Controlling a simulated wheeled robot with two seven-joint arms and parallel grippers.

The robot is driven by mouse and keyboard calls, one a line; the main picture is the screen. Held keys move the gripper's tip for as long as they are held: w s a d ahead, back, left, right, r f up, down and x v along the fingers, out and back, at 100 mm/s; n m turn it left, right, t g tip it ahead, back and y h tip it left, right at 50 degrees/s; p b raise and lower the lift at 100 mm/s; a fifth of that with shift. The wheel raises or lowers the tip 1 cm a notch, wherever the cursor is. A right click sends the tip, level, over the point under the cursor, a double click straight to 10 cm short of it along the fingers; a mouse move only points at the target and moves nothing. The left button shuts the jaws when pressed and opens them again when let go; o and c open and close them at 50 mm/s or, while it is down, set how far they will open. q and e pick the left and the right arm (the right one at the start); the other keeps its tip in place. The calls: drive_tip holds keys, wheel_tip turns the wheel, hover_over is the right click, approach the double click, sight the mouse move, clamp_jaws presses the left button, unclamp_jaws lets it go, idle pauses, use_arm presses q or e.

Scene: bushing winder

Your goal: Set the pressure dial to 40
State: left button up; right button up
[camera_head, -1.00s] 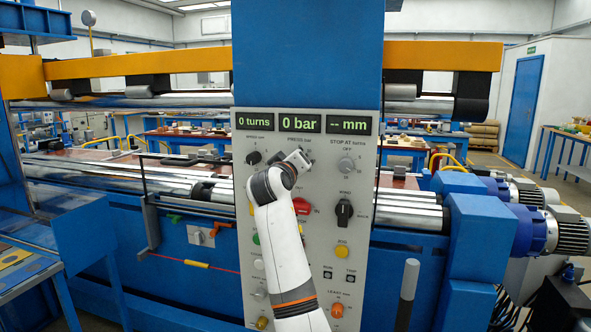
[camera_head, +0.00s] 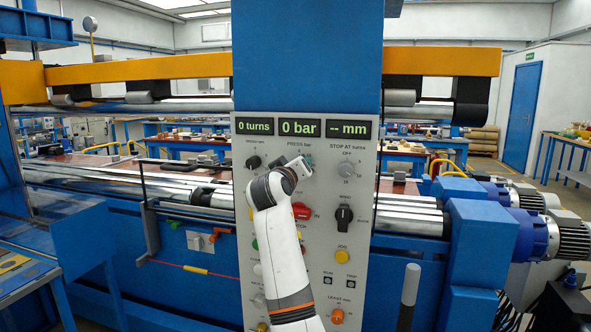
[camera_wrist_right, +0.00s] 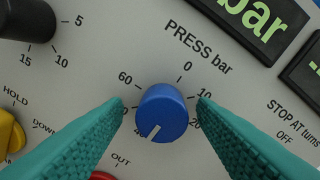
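The pressure dial, a round blue knob (camera_wrist_right: 162,112) under the label "PRESS bar", is on the grey panel in the right wrist view. Its white mark points down and slightly left, toward the partly hidden "40" label. My right gripper (camera_wrist_right: 162,103) is open, with a teal finger on each side of the knob and a visible gap to it on both sides. In the head view my right gripper (camera_head: 302,167) is at the upper panel and mostly covers the dial. The pressure display (camera_head: 299,128) reads "0 bar". My left gripper is in neither view.
A yellow knob (camera_wrist_right: 10,132) is left of the fingers in the wrist view.

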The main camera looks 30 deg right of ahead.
drive_tip(key=shift+r, duration=0.1)
drive_tip(key=b+v, duration=0.2)
drive_tip(key=v, duration=1)
drive_tip(key=shift+b, duration=0.4)
